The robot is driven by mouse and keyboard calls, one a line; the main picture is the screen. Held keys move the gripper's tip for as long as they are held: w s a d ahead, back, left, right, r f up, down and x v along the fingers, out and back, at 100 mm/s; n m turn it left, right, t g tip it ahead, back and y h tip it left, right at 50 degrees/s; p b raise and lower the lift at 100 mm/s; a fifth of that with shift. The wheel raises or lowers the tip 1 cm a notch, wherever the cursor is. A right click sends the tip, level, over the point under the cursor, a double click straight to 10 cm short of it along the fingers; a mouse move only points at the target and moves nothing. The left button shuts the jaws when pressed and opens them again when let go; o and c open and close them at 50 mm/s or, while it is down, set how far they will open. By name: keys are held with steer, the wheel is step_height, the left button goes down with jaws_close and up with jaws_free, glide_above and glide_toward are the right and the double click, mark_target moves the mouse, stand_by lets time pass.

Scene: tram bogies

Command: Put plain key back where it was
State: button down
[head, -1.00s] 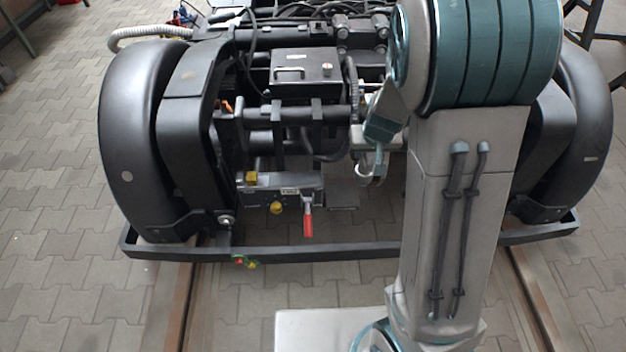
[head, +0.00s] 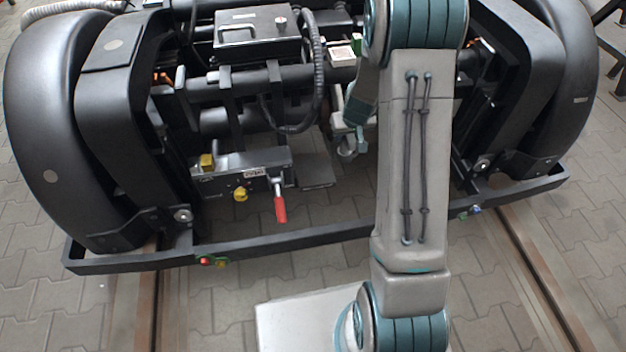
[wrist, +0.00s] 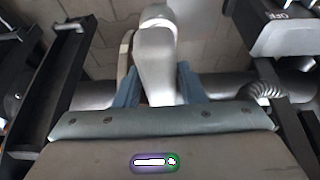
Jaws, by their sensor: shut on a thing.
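In the wrist view my gripper (wrist: 159,88) has its two blue-grey fingers on either side of a pale grey, rounded long piece. I take this piece to be the plain key (wrist: 155,65), but its shape is not clear. A dark box (head: 240,178) low on the bogie carries a small label, yellow knobs and a red-handled lever (head: 279,203) hanging down.
The black bogie (head: 110,110) with its curved side covers fills the head view. A low black bar (head: 290,235) runs across its front. A box with a handle (head: 255,30) and a ribbed hose (head: 316,85) stand above. Paving and rails (head: 150,300) lie in front.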

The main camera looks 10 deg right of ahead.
steer(key=shift+w+d+f+b, duration=0.2)
steer(key=shift+d+f, duration=0.05)
steer(key=shift+f, duration=0.35)
steer(key=shift+w+d+f+b, duration=0.15)
steer(key=shift+d+f+b, duration=0.05)
steer(key=shift+f, duration=0.4)
steer(key=w+a+f+b, duration=0.5)
steer(key=w+a+f, duration=0.2)
steer(key=a+f, duration=0.2)
steer(key=shift+a+f, duration=0.15)
steer(key=shift+f, duration=0.8)
steer(key=shift+f+b, duration=0.15)
steer(key=shift+b, duration=0.15)
steer(key=c, duration=0.9)
jaws_free()
steer(key=shift+s, duration=0.1)
